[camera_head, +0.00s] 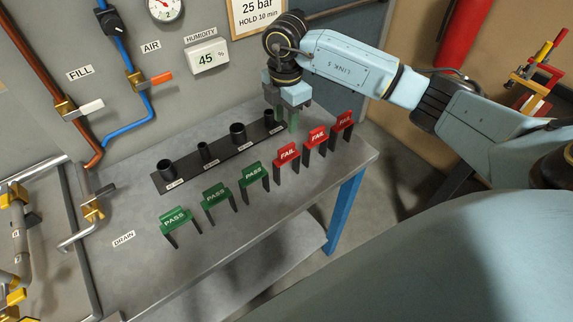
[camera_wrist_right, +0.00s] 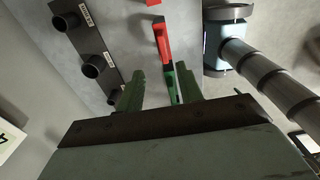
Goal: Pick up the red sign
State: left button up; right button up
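Three red FAIL signs stand in the right part of the row on the grey table: the left one (camera_head: 287,153), the middle one (camera_head: 316,137) and the right one (camera_head: 344,121). My right gripper (camera_head: 288,122) is over the table's back right, pointing down, left of and behind the right sign. Its green fingers (camera_wrist_right: 158,88) are apart in the right wrist view. A red sign (camera_wrist_right: 163,38) lies just beyond them, with a narrow green piece near its lower end whose nature I cannot tell. My left gripper is not in view.
Three green PASS signs (camera_head: 174,219) continue the row leftward. A dark strip with several black sockets (camera_head: 238,134) lies behind the signs, close to my right gripper. The wall carries pipes, valves and a humidity display (camera_head: 206,56). The table's front left (camera_head: 190,270) is clear.

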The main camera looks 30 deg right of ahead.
send_over(286, 157)
jog(key=w, duration=0.1)
jog(key=f, duration=0.7)
jog(key=shift+d+f+p, duration=0.35)
jog(key=shift+s+a+f+p, duration=0.1)
jog(key=shift+f+p, duration=0.15)
jog(key=shift+f, duration=1.15)
jog(key=shift+s+f+p, duration=0.1)
jog(key=shift+f+p, duration=0.15)
jog(key=shift+f, duration=1.1)
jog(key=shift+c, duration=0.5)
grip_shut()
